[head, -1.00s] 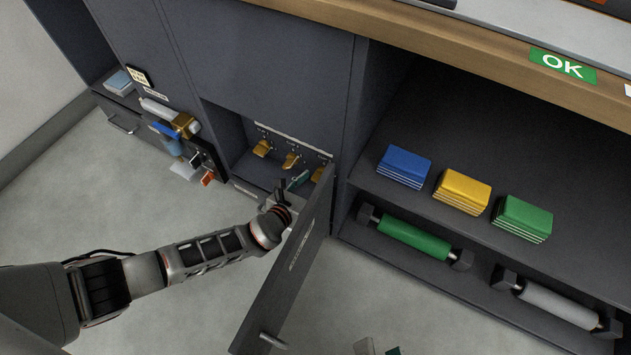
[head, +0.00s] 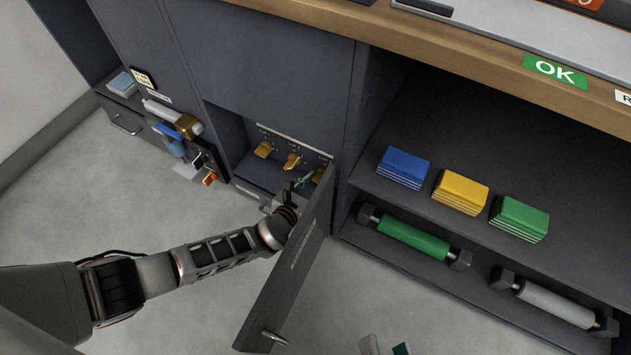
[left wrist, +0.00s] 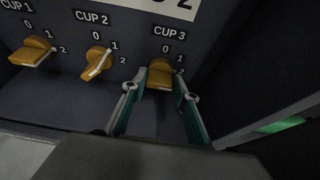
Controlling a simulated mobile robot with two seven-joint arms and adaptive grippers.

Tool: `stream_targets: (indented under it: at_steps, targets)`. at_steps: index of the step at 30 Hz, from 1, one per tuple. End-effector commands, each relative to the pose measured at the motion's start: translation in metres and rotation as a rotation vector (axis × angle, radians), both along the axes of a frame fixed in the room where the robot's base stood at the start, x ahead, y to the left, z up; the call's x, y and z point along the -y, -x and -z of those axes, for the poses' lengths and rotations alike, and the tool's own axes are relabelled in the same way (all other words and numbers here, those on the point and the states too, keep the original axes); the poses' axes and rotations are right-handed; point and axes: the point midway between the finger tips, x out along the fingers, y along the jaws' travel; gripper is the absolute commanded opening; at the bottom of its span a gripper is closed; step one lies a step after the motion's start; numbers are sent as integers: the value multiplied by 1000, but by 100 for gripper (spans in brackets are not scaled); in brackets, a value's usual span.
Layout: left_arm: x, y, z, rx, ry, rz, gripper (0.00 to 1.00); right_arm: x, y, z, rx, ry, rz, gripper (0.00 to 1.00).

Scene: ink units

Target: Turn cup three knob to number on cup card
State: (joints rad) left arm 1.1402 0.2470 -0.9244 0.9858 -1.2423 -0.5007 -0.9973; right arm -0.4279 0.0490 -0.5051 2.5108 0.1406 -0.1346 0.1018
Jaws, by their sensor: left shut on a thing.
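The cup three knob (left wrist: 160,74) is yellow, on a dark panel under the label CUP 3, with 0, 1 and 2 around it. It shows partly behind the open door in the head view (head: 318,175). My left gripper (left wrist: 160,78) has its teal-padded fingers on both sides of the knob, shut on it. The fingers hide part of the knob, so its pointed-to number is unclear. A small framed card (head: 143,78) at upper left has text too small to read; I cannot tell if it is the cup card. My right gripper (head: 386,347) barely shows at the bottom edge, fingers apart.
Yellow knobs for cup 1 (left wrist: 33,53) and cup 2 (left wrist: 97,62) sit left of the held knob. An open door (head: 285,275) stands close to the right of my left gripper. Coloured blocks (head: 460,191) and rollers (head: 413,237) fill the right shelves.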

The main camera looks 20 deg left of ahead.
Motion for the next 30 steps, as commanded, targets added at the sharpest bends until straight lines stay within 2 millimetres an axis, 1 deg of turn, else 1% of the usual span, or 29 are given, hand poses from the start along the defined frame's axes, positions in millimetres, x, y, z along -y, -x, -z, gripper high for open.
stream_targets:
  at_steps: [2,3,4,5,15,19,25,30]
  targets:
    - [0,0,0,2,-3,2,8,0,1,0,0,0,-1,40]
    - [0,0,0,2,-3,2,34,0,1,0,0,0,-1,40]
    - [0,0,0,2,-3,2,42,0,1,0,0,-1,-2,40]
    - [0,0,0,1,-3,1,46,0,1,0,1,-2,-2,40]
    - [0,1,0,0,-1,0,46,-4,2,-2,1,-14,-2,40]
    - [-2,6,-1,-1,0,0,46,-3,2,-2,1,-14,-1,40]
    - [-5,27,-10,-1,2,1,46,-3,1,-2,1,-12,0,40]
    - [-10,52,-20,-1,1,1,46,-3,1,-2,1,-12,0,40]
